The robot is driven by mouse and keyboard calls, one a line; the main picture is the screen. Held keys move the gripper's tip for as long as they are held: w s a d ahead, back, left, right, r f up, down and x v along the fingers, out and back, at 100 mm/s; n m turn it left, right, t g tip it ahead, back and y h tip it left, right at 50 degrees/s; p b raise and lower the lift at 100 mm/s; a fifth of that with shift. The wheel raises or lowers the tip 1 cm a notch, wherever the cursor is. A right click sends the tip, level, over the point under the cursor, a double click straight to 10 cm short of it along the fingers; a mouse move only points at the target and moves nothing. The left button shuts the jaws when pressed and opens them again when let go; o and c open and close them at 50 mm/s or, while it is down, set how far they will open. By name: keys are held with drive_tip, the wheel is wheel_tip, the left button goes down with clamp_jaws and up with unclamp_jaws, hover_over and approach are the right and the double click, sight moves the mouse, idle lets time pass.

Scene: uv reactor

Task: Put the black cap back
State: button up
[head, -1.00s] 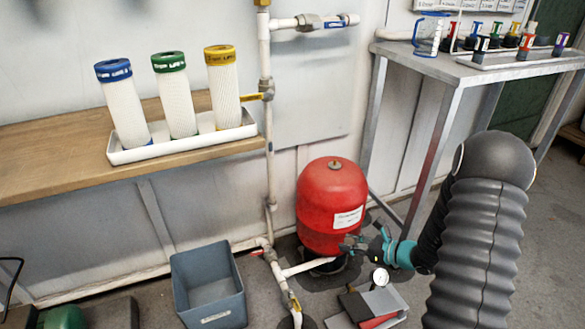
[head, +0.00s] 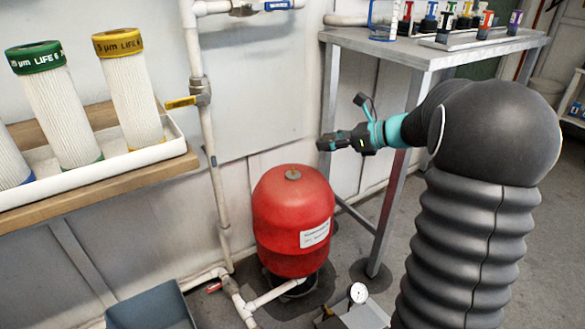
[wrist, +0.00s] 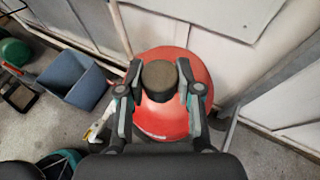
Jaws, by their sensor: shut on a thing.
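The black cap (wrist: 160,76) is a short dark round piece held between the two fingers of my gripper (wrist: 158,90) in the wrist view. In the head view my gripper (head: 328,143) points left, above and to the right of the red tank (head: 293,222). The cap is too small and dark there to tell clearly from the fingertips. The tank stands upright on the floor with a small bare brownish fitting (head: 293,174) on its top. In the wrist view the red tank (wrist: 180,62) lies behind and below the cap, which hides its top fitting. Cap and tank look apart.
A vertical white pipe (head: 208,150) with a yellow-handled valve (head: 181,102) runs left of the tank. A metal table (head: 440,50) stands behind my arm. A pressure gauge (head: 357,292) and a grey bin (head: 150,307) are low in front.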

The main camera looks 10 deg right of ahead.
drive_tip(key=x, duration=0.4)
drive_tip(key=d+f+x, duration=0.1)
drive_tip(key=x, duration=0.3)
drive_tip(key=b+x, duration=0.1)
drive_tip(key=x, duration=0.3)
drive_tip(key=shift+w+f, duration=0.35)
drive_tip(key=shift+w, duration=0.15)
drive_tip(key=shift+f+b, duration=0.35)
drive_tip(key=shift+f, duration=1.65)
drive_tip(key=shift+f+b, duration=0.3)
drive_tip(key=shift+f, duration=0.3)
drive_tip(key=o, duration=0.8)
drive_tip(key=shift+r, duration=0.15)
